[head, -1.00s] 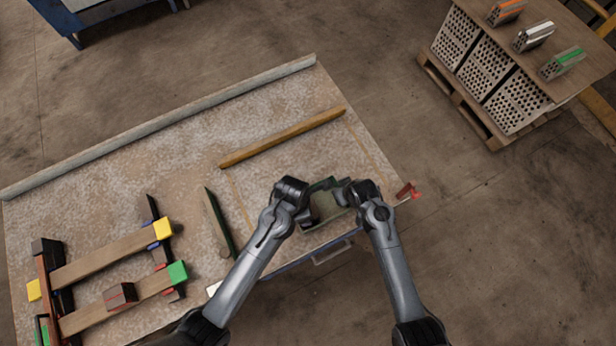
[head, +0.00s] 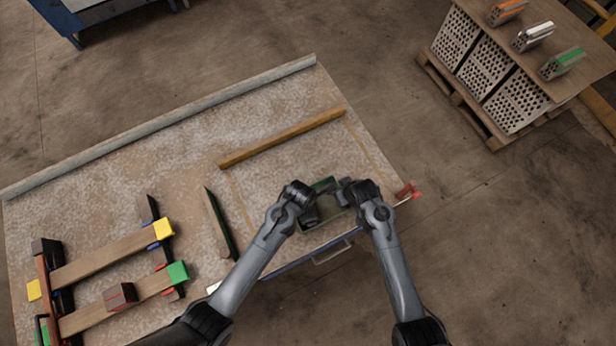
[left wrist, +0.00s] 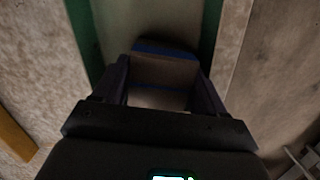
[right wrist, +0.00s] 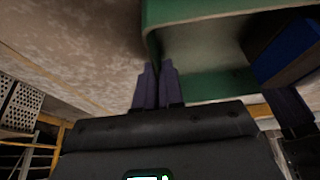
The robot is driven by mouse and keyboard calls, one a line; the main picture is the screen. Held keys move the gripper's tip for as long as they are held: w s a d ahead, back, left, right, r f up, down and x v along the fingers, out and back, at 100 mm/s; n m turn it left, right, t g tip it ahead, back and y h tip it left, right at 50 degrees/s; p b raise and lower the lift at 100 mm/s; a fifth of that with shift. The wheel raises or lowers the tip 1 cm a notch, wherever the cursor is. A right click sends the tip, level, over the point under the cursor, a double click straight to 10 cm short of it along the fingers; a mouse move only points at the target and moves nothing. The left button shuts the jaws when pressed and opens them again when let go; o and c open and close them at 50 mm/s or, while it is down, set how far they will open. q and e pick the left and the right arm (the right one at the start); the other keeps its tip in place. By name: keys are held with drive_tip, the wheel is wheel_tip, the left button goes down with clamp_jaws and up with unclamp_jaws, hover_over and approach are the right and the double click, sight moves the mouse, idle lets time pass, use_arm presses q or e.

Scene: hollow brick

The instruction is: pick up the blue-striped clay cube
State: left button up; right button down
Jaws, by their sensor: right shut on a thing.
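A green-walled tray (head: 323,185) lies near the front right edge of the table, partly hidden by my grippers. A clay cube with a blue stripe (left wrist: 165,68) is inside the tray, between the spread fingers of my left gripper (left wrist: 165,90). Its blue side also shows in the right wrist view (right wrist: 292,50). In the head view my left gripper (head: 310,216) hides the cube. The left fingers stand on either side of it; contact is unclear. My right gripper (right wrist: 158,85) is shut on the tray's green wall (right wrist: 200,25), its fingers close together.
A wooden bar (head: 283,137) lies behind the tray, and a dark green-edged strip (head: 219,222) lies left of it. A wooden frame with yellow and green blocks (head: 115,258) fills the table's left end. A red clamp-like piece (head: 408,192) is at the right edge.

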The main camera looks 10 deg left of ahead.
use_arm(q)
drive_tip(key=c, duration=0.6)
drive_tip(key=shift+o, duration=0.2)
drive_tip(key=shift+r, duration=5.05)
use_arm(e)
drive_tip(key=c, duration=1.2)
unclamp_jaws()
drive_tip(key=v, duration=1.2)
drive_tip(key=shift+s, duration=0.1)
drive_tip(key=shift+f, duration=0.1)
